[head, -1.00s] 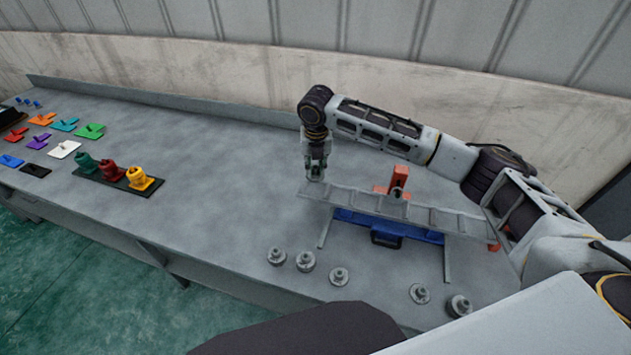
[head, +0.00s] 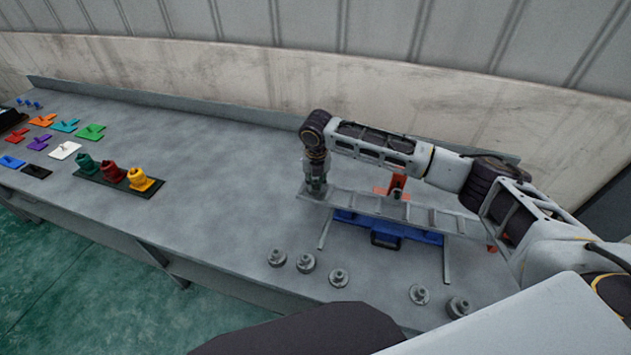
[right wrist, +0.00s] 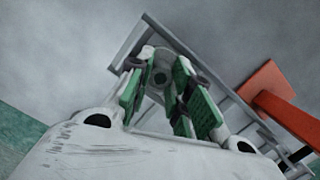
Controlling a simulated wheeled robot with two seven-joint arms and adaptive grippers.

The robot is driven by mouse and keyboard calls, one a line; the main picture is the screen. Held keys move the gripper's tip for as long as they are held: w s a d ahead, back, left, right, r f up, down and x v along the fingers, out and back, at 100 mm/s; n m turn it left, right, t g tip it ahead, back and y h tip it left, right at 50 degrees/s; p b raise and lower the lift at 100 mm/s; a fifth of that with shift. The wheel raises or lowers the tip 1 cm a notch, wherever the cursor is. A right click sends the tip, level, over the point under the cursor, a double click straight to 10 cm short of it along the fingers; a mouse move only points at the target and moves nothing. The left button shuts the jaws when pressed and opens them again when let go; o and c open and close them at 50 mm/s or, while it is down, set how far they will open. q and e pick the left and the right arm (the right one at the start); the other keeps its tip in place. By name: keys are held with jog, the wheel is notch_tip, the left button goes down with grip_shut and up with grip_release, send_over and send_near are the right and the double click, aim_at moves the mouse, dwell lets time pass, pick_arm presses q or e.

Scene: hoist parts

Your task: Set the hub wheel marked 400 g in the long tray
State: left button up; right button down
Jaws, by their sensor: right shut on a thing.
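The long tray (head: 420,216) is a grey, narrow, ladder-like tray with crosswise dividers, lying tilted across the picture on the bench. My right gripper (head: 316,192) points down at the tray's left end. In the right wrist view, the green-padded fingers (right wrist: 165,100) are shut on a small round grey hub wheel (right wrist: 160,78), which sits within the tray's end section as seen from above. I cannot tell whether it touches the tray floor. The fingers hide most of it, and no marking is readable. My left gripper is not in view.
Several grey hub wheels stand along the front edge, such as one at the left (head: 277,257) and one at the right (head: 458,306). A blue base (head: 415,233) and an orange post (head: 397,183) adjoin the tray. Coloured parts (head: 113,172) stand far left; the bench middle is clear.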

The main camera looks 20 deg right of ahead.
aim_at(316, 191)
jog(key=shift+f, duration=0.25)
jog(key=shift+f, duration=0.1)
jog(key=c, duration=1.3)
grip_release()
jog(key=shift+s+a+r+b, duration=0.1)
jog(key=shift+s+r, duration=0.2)
jog(key=shift+r, duration=1.7)
jog(key=shift+s+a+r+b, duration=0.15)
jog(key=shift+s+r, duration=0.15)
jog(key=shift+r, duration=1.7)
jog(key=shift+s+d+r+b, duration=0.1)
jog(key=shift+s+r, duration=0.2)
jog(key=shift+r, duration=1.7)
jog(key=shift+a, duration=0.1)
